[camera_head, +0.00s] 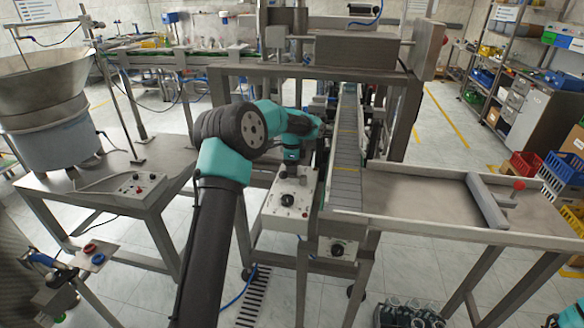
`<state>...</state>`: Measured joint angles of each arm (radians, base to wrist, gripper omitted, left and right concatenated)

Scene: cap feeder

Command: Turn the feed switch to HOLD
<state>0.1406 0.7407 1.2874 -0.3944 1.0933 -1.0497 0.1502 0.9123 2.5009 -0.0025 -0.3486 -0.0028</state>
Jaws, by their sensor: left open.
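My left gripper (291,172) is in the middle of the view, just above a light control box with a black knob (287,200). It looks small and is partly hidden by my teal and black arm; it is open, with nothing seen in it. A second panel lower right has a black knob (338,249). A third control box (138,187) with small red and dark controls sits on the left table beside the feeder bowl (45,95). The labels are too small to read, so I cannot tell which knob is the feed switch or its setting. My right gripper does not show.
A narrow conveyor (347,150) runs away from me, right of my left gripper. A steel tray table (425,195) stands to its right with a grey bar and a red knob (519,185). A metal frame (300,85) rises behind the gripper. Dark containers (410,315) stand low in front.

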